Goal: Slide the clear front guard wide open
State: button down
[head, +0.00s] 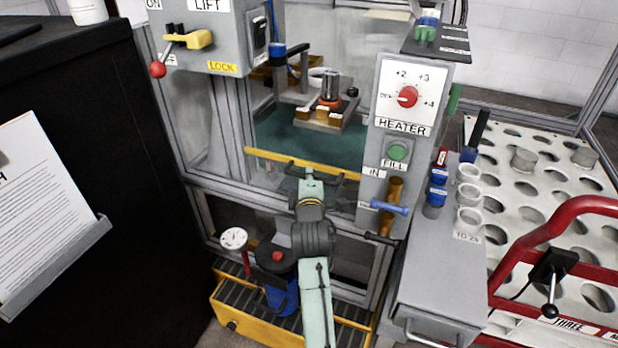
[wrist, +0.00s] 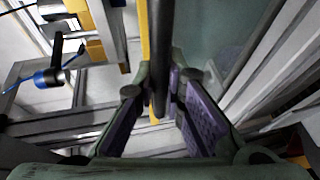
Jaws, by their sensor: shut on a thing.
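The clear front guard (head: 300,163) shows as a see-through panel with a yellow strip across the front of the grey-framed machine. Where its clear pane begins and ends is hard to tell. My gripper (head: 308,177) is at the middle of the yellow strip. In the wrist view my gripper (wrist: 160,92) has its purple-padded fingers closed on either side of a dark bar (wrist: 163,45), which runs alongside the yellow strip (wrist: 144,35). The bar looks like the guard's handle.
A heater panel (head: 412,90) with a red knob stands right of the opening. A blue-handled lever (head: 390,208) juts out below it. A lift box (head: 215,35) with a LOCK label is at upper left. A yellow step (head: 230,317) and a gauge (head: 234,238) are below.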

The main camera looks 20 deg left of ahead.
notch_tip(320, 180, down, 9)
jog(key=b, duration=0.5)
jog(key=shift+f, duration=0.1)
jog(key=c, duration=1.7)
grip_release()
jog(key=shift+o, duration=0.2)
jog(key=v, duration=1.2)
